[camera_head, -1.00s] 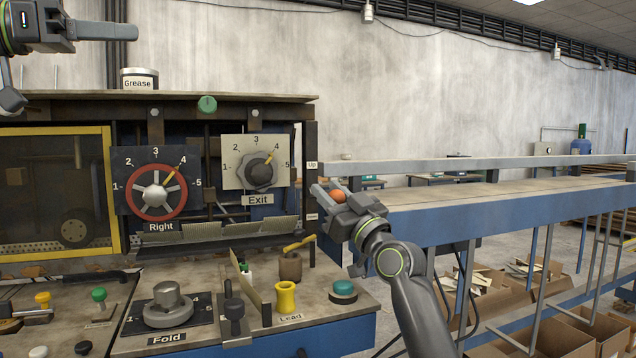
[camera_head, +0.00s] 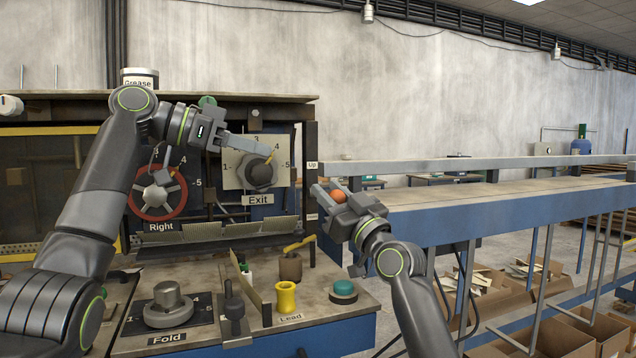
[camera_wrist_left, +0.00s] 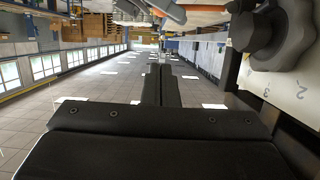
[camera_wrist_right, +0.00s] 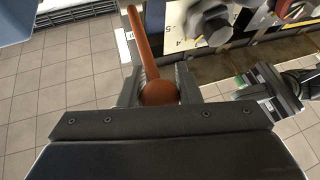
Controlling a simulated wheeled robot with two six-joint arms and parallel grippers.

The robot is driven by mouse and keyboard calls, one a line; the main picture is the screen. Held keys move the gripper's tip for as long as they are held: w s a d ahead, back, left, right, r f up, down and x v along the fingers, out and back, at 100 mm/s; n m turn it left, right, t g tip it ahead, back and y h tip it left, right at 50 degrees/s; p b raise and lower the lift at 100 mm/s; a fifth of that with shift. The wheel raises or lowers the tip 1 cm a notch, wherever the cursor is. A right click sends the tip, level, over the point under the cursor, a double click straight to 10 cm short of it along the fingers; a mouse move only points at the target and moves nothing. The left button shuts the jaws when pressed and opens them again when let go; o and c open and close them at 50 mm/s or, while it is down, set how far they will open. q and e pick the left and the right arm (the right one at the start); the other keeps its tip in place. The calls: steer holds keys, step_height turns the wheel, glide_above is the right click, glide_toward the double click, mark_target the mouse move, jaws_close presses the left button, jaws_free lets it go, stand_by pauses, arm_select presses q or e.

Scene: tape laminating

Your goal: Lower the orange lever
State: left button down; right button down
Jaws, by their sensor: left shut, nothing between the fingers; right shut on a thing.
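The orange lever shows in the head view as a ball knob (camera_head: 337,196) between my right gripper's fingers (camera_head: 328,192). In the right wrist view, its rod (camera_wrist_right: 139,35) runs away from the ball at the fingertips. My right gripper is shut on it, in front of the machine's right edge, lower than the "Up" label (camera_head: 312,165). My left gripper (camera_head: 262,146) is shut and empty, in front of the upper part of the Exit dial (camera_head: 259,174). In the left wrist view its closed fingers (camera_wrist_left: 160,85) appear left of the dark dial knob (camera_wrist_left: 270,35).
The Right dial (camera_head: 157,196) is partly behind my left arm. The Fold knob (camera_head: 168,304), yellow Lead spool (camera_head: 286,297) and teal button (camera_head: 343,288) stand on the lower deck. A long blue-sided conveyor (camera_head: 480,230) extends right, with cardboard boxes (camera_head: 545,335) below.

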steer(key=shift+r, duration=0.15)
arm_select(q)
steer(key=f+x, duration=0.2)
steer(key=x, duration=1.1)
steer(key=shift+a+f, duration=0.3)
steer(key=shift+a, duration=0.1)
steer(key=shift+s, duration=0.1)
